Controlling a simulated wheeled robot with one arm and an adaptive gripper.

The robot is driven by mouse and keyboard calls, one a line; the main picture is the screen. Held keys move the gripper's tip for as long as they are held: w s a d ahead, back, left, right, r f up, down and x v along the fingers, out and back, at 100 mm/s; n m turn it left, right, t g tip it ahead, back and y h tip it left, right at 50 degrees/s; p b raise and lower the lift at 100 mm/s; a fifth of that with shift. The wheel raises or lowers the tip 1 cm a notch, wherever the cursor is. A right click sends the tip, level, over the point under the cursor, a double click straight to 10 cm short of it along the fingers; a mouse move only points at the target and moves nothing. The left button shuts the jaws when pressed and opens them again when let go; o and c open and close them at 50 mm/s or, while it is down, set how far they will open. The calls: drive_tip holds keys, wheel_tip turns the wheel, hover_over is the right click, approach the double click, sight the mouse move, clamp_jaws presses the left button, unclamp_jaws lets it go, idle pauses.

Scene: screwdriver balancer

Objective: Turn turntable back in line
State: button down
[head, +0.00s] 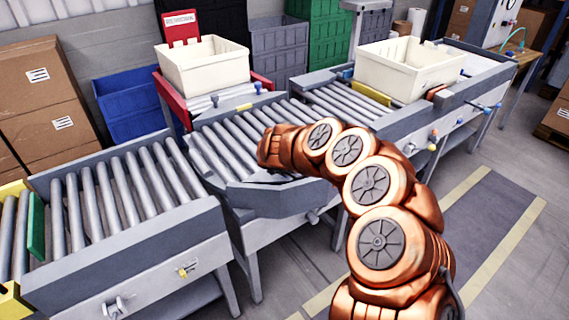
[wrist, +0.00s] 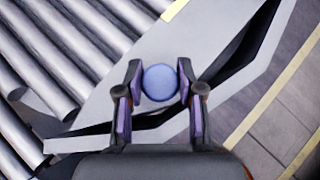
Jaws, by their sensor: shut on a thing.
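The turntable (head: 225,155) is the roller section in the middle of the conveyor line. It sits turned at an angle to its base, with a dark wedge gap along its near edge. A blue round knob (wrist: 160,83) stands on its grey rim, which fills the middle of the wrist view (wrist: 110,112). My gripper (wrist: 160,94) has one finger on each side of the knob and is shut on it. In the head view my arm's end hides the fingers and the knob.
A left roller conveyor (head: 120,195) holds a green plate (head: 36,225). A right conveyor (head: 335,98) carries a cream bin (head: 410,70). Another cream bin (head: 203,68) stands on a red-sided branch behind the turntable. Floor in front is open.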

drive_tip(key=shift+a+r, duration=0.15)
drive_tip(key=shift+a, duration=0.25)
drive_tip(key=c, duration=0.9)
unclamp_jaws()
drive_tip(key=shift+a, duration=0.1)
drive_tip(key=shift+o, duration=0.8)
drive_tip(key=shift+s, duration=0.1)
drive_tip(key=shift+d, duration=0.2)
drive_tip(key=shift+v, duration=5.95)
